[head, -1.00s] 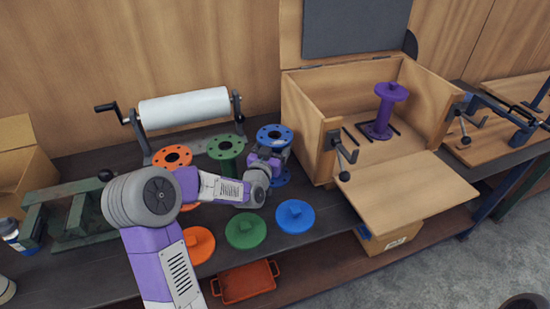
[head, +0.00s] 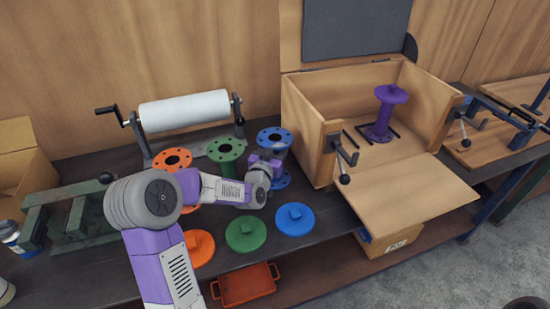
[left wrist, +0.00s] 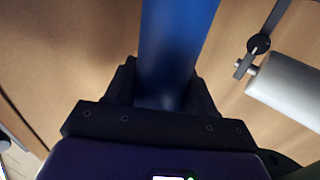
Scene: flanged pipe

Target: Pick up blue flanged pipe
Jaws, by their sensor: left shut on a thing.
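The blue flanged pipe (head: 273,136) stands upright on the dark bench in the head view, its top flange in plain view and its lower flange partly hidden by my arm. My left gripper (head: 274,160) is at the pipe's middle, between the two flanges, with its fingers mostly hidden. In the left wrist view, the blue tube (left wrist: 174,50) runs between the dark fingers of my left gripper (left wrist: 165,95), which is shut on it. My right gripper does not show.
Green (head: 226,151) and orange (head: 172,159) flanged pipes stand to the left. Blue (head: 295,219), green (head: 246,234) and orange (head: 198,247) lids lie in front. A wooden box (head: 307,125) holding a purple flanged pipe (head: 385,112) stands right. A white roller (head: 184,108) is behind.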

